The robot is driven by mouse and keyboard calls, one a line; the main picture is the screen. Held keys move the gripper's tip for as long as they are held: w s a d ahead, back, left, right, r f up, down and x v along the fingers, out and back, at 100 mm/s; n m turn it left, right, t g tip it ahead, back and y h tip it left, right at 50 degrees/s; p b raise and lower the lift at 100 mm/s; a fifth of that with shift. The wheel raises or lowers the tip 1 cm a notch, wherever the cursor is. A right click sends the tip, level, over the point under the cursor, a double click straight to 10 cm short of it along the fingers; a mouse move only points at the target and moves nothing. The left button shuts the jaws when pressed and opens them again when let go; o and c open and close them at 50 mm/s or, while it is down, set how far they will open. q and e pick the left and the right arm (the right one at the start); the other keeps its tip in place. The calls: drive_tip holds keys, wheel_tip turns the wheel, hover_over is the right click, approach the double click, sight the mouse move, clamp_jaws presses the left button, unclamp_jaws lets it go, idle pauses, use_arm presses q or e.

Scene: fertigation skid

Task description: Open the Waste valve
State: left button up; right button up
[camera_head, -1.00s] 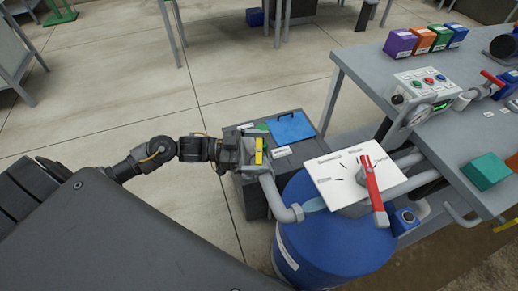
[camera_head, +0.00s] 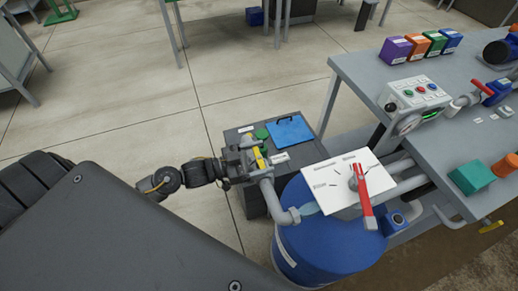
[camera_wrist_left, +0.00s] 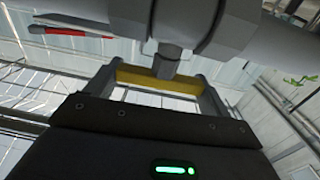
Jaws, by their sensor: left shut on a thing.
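A yellow valve handle (camera_head: 259,159) sits at the upper end of a grey elbow pipe (camera_head: 271,196) that bends down to the blue drum. My left gripper (camera_head: 249,158) is shut on this handle. In the left wrist view, the yellow handle (camera_wrist_left: 135,76) lies as a bar between the two fingers of the left gripper (camera_wrist_left: 157,84), under a grey stem and the grey valve body (camera_wrist_left: 185,15). The handle looks slanted in the head view. I cannot read a Waste label. My right gripper is not in view.
A blue drum (camera_head: 325,250) stands below a white plate (camera_head: 325,184) with a red lever (camera_head: 363,200). A grey box (camera_head: 229,138) carrying a blue clipboard (camera_head: 291,130) is behind the gripper. A workbench (camera_head: 375,72) with a control box (camera_head: 416,95) fills the right.

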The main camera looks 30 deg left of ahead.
use_arm(q)
drive_tip(key=shift+r+n+t+y, duration=0.2)
drive_tip(key=shift+n+t+y, duration=0.1)
drive_tip(key=shift+y, duration=0.1)
drive_tip(key=shift+f, duration=0.2)
drive_tip(key=o, duration=0.9)
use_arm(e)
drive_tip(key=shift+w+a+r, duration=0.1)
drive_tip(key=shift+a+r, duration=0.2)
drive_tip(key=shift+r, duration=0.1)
use_arm(q)
drive_tip(key=shift+a, duration=0.1)
